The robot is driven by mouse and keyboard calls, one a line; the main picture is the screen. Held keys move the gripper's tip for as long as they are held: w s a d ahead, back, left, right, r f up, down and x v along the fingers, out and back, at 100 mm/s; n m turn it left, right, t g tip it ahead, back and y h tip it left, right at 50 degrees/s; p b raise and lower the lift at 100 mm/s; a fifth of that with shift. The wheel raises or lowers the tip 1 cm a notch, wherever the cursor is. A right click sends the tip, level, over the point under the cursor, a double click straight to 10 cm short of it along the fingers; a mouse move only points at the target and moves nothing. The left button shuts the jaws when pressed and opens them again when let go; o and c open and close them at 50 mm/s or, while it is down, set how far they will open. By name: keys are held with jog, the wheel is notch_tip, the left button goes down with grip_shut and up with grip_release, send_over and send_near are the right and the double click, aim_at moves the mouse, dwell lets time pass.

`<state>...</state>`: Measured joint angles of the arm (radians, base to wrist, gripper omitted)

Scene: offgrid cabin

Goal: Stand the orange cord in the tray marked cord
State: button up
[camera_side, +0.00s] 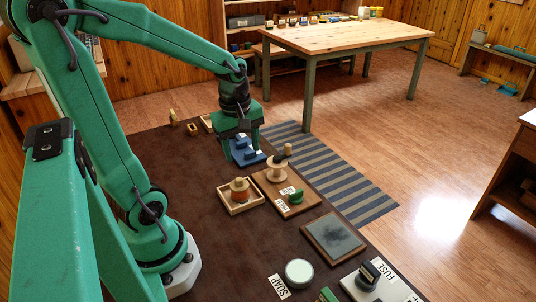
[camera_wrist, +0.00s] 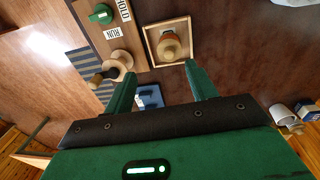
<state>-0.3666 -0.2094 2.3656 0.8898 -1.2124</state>
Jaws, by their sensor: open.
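An orange cord bundle (camera_side: 239,196) with a tan wooden top stands upright inside a small square light-wood tray (camera_side: 222,204). The cord (camera_wrist: 170,46) and this tray (camera_wrist: 149,44) also show in the wrist view, beyond my fingertips. No label reading cord can be made out in either view. My gripper (camera_side: 246,150) is open and points down over a blue stepped block, behind the tray in the side view. In the wrist view my gripper (camera_wrist: 160,74) has its fingers spread, with nothing held between them.
The blue block (camera_side: 242,158) lies below my fingers. Beside the cord's tray is a board (camera_side: 302,206) with a wooden reel (camera_side: 277,170), a green knob (camera_side: 296,196) and RUN and HOLD labels. A dark slate pad (camera_side: 333,236), a round soap tin (camera_side: 299,272) and a fuse panel stand nearer.

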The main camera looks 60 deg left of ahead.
jog(key=s+d+r+m+t, duration=0.3)
jog(key=d+r+m, duration=0.5)
jog(key=m, duration=1)
jog(key=shift+s+d+r+t, duration=0.2)
jog(key=shift+d+t, duration=0.6)
jog(key=shift+d, duration=0.15)
